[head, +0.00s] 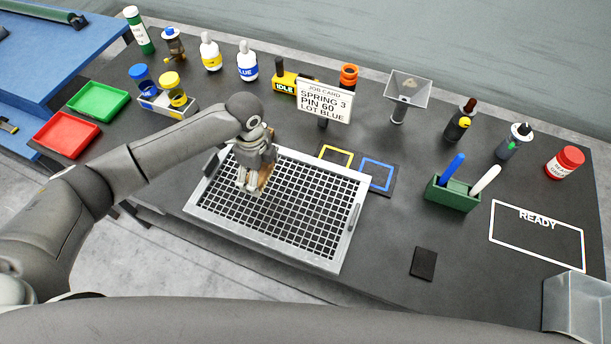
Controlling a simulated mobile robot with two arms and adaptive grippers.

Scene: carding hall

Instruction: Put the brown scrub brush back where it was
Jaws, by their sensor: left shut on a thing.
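My left gripper (250,184) is over the upper left part of a metal grid tray (345,230). It is shut on a brown thing, which looks like the brown scrub brush (265,175). The gripper hides most of the brush, and I cannot tell whether it touches the grid. My right gripper is not in view.
A job card (324,101) stands behind the grid tray. Yellow and blue outlined squares (376,174) lie right of it. A green holder (452,194) with a blue and a white stick and a READY outline (537,246) are farther right. Red (66,135) and green trays (97,101) are at left.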

